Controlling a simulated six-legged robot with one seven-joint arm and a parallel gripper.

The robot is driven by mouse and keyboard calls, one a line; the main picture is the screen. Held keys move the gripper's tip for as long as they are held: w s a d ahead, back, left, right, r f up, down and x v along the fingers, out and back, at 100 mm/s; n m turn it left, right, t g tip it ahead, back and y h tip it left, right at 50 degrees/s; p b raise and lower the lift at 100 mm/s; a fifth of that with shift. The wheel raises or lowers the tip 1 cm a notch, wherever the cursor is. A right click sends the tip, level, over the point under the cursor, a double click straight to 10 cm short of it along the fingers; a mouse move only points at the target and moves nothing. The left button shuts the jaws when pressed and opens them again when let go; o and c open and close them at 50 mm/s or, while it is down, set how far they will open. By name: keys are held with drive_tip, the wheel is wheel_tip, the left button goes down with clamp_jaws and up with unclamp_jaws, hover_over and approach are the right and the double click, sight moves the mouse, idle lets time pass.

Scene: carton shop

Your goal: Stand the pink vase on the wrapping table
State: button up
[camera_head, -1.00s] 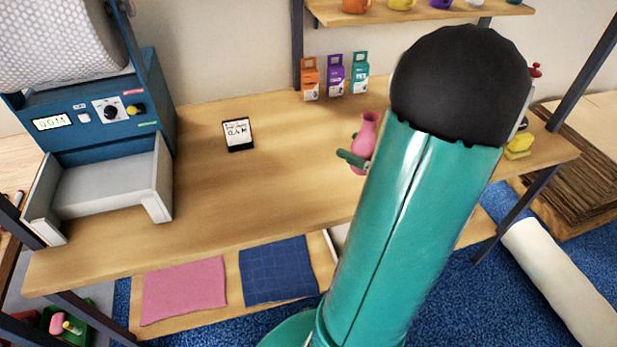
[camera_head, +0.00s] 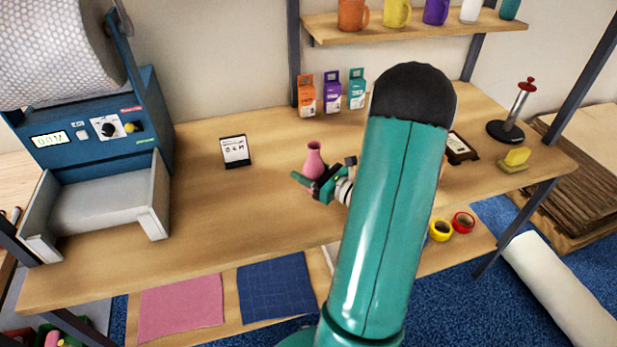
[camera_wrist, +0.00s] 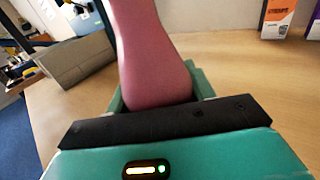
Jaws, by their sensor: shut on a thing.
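The pink vase (camera_head: 314,160) is upright over the middle of the wooden wrapping table (camera_head: 240,205) in the head view. My green gripper (camera_head: 308,182) is shut on the vase's lower part. In the wrist view the pink vase (camera_wrist: 150,55) rises between the green fingers of my gripper (camera_wrist: 155,100), its neck at the picture's top edge. The vase's base is hidden by the gripper, so I cannot tell whether it touches the table.
A small sign (camera_head: 235,151) stands left of the vase, and several small boxes (camera_head: 332,92) stand behind it. A blue bubble-wrap machine (camera_head: 85,140) fills the table's left end. A yellow block (camera_head: 515,158) and a red-topped stand (camera_head: 507,130) are at the right. Bare tabletop surrounds the vase.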

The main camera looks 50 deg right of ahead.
drive_tip(key=shift+f, duration=1.25)
drive_tip(key=shift+f, duration=0.2)
drive_tip(key=o, duration=1.2)
drive_tip(key=shift+s+r, duration=0.1)
drive_tip(key=shift+r, duration=0.1)
drive_tip(key=s, duration=0.4)
drive_tip(key=s+d, duration=0.1)
drive_tip(key=s, duration=0.6)
drive_tip(key=shift+s+d, duration=0.3)
drive_tip(key=shift+s, duration=0.1)
